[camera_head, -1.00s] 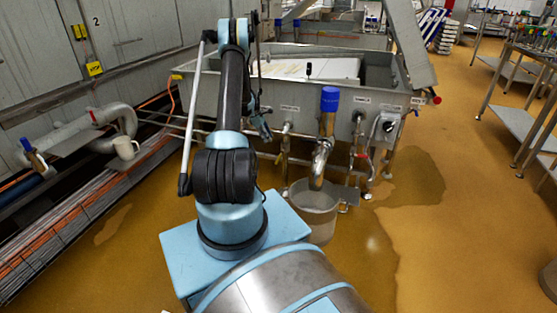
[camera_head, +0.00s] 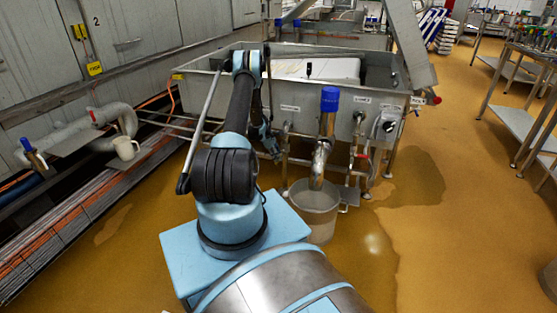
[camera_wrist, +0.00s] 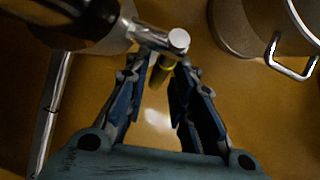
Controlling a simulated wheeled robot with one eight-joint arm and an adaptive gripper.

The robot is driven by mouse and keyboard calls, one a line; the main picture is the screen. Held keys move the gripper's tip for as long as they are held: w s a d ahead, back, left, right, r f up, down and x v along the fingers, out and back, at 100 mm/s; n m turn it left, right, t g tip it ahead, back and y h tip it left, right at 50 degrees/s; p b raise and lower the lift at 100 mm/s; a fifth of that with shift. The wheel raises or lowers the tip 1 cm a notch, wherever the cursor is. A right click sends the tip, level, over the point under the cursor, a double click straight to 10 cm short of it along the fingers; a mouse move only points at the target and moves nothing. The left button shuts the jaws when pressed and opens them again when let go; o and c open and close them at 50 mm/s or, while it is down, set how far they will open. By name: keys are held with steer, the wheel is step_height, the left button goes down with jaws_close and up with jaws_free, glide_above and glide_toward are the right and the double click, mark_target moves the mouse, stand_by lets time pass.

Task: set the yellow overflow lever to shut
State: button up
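In the wrist view a short yellow lever (camera_wrist: 162,74) hangs under a round silver metal fitting (camera_wrist: 178,40). My gripper (camera_wrist: 158,90) has its two blue-grey fingers spread apart, with the lever in line with the gap near their tips. Floor shows between the fingers, and I cannot tell whether either finger touches the lever. In the head view my gripper (camera_head: 271,148) is low at the front of the steel vat (camera_head: 340,108), left of the blue-topped pipe (camera_head: 329,100). The yellow lever cannot be made out there.
A bucket (camera_head: 314,208) stands on the floor below the blue-topped pipe; a container with a metal handle (camera_wrist: 292,62) shows upper right in the wrist view. Other valves and pipes (camera_head: 360,150) line the vat's front to the right.

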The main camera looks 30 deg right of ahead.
steer(key=shift+x, duration=0.95)
steer(key=shift+c, duration=0.6)
jaws_close()
